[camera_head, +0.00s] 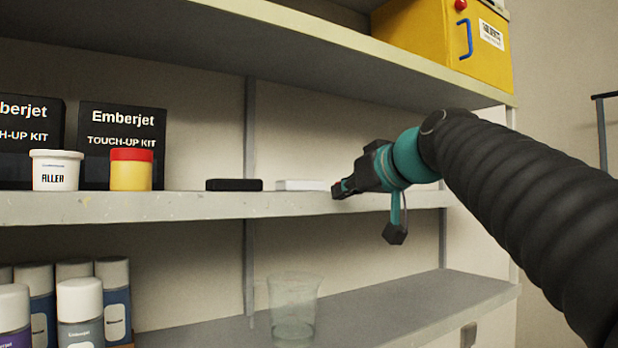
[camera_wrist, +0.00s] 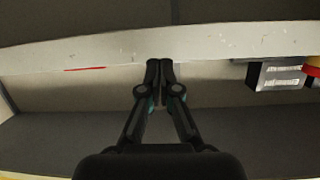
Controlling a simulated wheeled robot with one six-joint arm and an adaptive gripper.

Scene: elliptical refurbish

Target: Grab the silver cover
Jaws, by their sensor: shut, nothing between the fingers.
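A flat, pale white-to-silver piece (camera_head: 300,185) lies on the middle shelf in the head view, and it is the thing most like the silver cover. A similar flat black piece (camera_head: 234,185) lies just left of it. My gripper (camera_head: 338,190) is at the shelf's front edge, just right of the pale piece and seemingly apart from it. In the wrist view my gripper (camera_wrist: 160,66) is shut, its fingertips together and empty in front of a pale shelf edge. I cannot make out the pale piece there.
The middle shelf (camera_head: 150,207) also holds black touch-up kit boxes (camera_head: 122,135), a white tub (camera_head: 55,172) and a yellow tub with a red lid (camera_head: 131,172). A yellow box (camera_head: 425,35) stands above. Below are a clear cup (camera_head: 295,312) and several bottles (camera_head: 80,315).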

